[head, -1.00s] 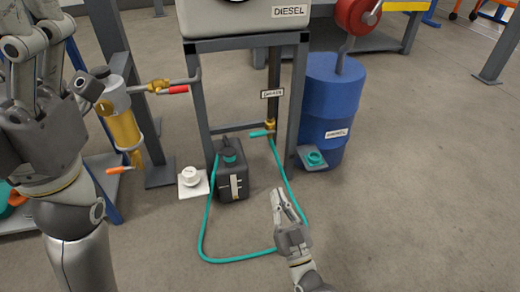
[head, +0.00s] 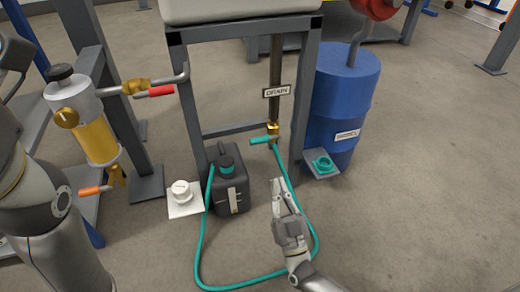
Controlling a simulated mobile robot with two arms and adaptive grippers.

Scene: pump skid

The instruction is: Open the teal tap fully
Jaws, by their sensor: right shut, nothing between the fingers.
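The teal tap (head: 260,140) is a small lever on a brass valve (head: 273,129) at the foot of the vertical pipe, below the DRAIN sign (head: 277,91). Its lever points left, crosswise to the pipe. A teal hose (head: 206,240) runs from below the valve, loops over the floor and goes up to the black canister (head: 231,190). My right gripper (head: 283,187) is shut and empty, below the tap in the picture and apart from it. My left arm shows at the left edge, but its gripper is out of view.
The grey stand's legs (head: 297,110) flank the pipe. A blue drum (head: 343,95) with a teal-capped plate (head: 322,166) stands to the right. On the left are a yellow filter (head: 97,140), a red-handled valve (head: 161,91), an orange lever (head: 94,190) and a white knob (head: 181,191). The right floor is clear.

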